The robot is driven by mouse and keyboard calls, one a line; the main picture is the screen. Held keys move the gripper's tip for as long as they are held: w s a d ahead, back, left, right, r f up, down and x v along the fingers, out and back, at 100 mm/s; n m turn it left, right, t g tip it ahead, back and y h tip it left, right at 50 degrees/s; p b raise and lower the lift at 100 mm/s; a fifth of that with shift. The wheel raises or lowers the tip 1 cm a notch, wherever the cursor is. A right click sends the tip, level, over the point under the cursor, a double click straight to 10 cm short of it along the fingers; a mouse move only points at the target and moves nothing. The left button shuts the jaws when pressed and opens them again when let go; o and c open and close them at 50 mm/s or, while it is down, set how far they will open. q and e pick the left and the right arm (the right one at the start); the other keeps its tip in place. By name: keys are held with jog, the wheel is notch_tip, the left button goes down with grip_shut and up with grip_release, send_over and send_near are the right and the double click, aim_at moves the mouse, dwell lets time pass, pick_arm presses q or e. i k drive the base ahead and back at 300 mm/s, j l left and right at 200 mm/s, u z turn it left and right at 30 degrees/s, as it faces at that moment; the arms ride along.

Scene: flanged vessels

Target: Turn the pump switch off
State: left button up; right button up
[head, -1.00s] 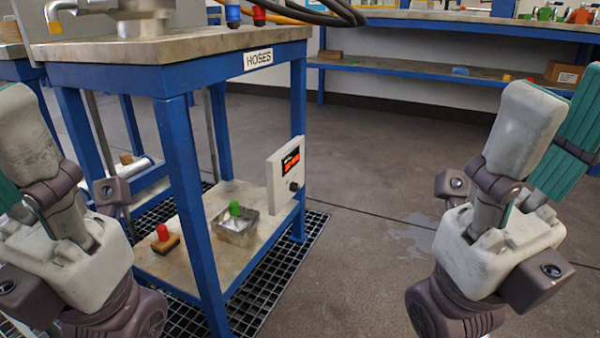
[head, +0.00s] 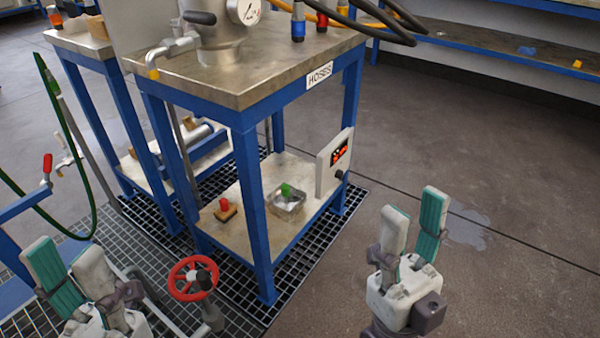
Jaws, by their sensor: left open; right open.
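The frame does not show a label naming the pump switch. My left gripper (head: 68,272) is open and empty at the lower left, well away from the box. My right gripper (head: 416,222) is open and empty over the floor, to the right of the box and apart from it.
The HOSES table (head: 290,95) bears a vessel with a gauge (head: 246,11). A red handwheel (head: 193,279) stands near my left gripper. Floor at right is clear.

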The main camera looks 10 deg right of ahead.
aim_at(339, 174)
jog(key=i+l+u, duration=0.15)
jog(key=l+u, duration=0.2)
jog(key=i+l+u, duration=0.1)
jog(key=l+u, duration=0.85)
jog(key=l, duration=1.3)
jog(key=l+u, duration=0.25)
jog(key=l, duration=1.75)
jog(key=k+l, duration=0.15)
jog(key=l, duration=0.25)
